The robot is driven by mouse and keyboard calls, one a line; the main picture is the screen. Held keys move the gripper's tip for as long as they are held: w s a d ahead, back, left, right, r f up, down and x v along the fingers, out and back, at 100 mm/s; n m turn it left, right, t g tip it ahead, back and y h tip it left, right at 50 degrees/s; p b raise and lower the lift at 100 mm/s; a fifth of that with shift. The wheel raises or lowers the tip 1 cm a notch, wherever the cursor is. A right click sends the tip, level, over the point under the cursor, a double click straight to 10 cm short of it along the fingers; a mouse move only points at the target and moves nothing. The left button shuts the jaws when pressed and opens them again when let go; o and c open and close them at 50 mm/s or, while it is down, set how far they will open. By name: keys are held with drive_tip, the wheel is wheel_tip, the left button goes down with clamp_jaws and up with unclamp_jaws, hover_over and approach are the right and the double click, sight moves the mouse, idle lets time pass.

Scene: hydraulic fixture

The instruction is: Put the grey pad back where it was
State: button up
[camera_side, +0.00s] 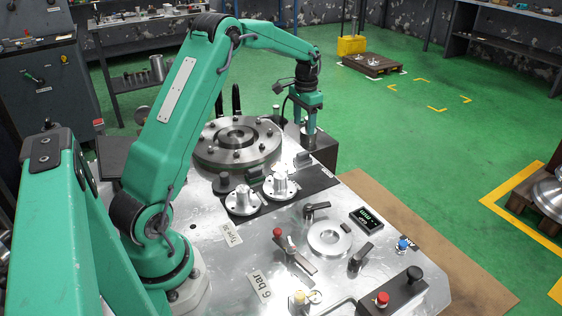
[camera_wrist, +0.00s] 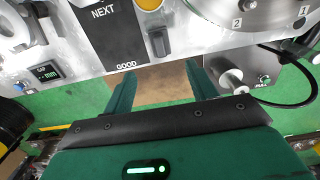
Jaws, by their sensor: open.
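My gripper (camera_side: 308,126) hangs beyond the far right edge of the metal table; its jaws are open. In the wrist view its fingers (camera_wrist: 162,76) stand apart with only brown floor matting between them. A dark grey block (camera_side: 302,158) lies near the table edge, beside the black mat; it also shows in the wrist view (camera_wrist: 159,42), ahead of the fingers and apart from them. Other small dark blocks lie between the large flange and the mat (camera_side: 254,173) and beside the silver ring (camera_side: 346,227). I cannot tell for certain which is the grey pad.
The black mat (camera_wrist: 112,35) reads NEXT and GOOD and carries two silver flanged hubs (camera_side: 281,184). A large bolted flange (camera_side: 236,142) stands behind. A silver knob (camera_wrist: 231,82) is close to the right finger. Clamp levers and a display (camera_side: 367,218) stand at the right.

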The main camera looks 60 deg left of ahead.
drive_tip(key=shift+d+r, duration=0.1)
drive_tip(key=s+d+r+t, duration=0.3)
drive_tip(key=s+d+r, duration=0.7)
drive_tip(key=d+r, duration=0.35)
drive_tip(key=s+d+t, duration=0.1)
drive_tip(key=s+d, duration=0.4)
drive_tip(key=s, duration=0.3)
drive_tip(key=s+d+f+t, duration=0.1)
drive_tip(key=s+d, duration=0.3)
drive_tip(key=s, duration=0.5)
drive_tip(key=shift+s+d+f+t, duration=0.25)
drive_tip(key=shift+d+t, duration=0.05)
drive_tip(key=shift+d, duration=0.1)
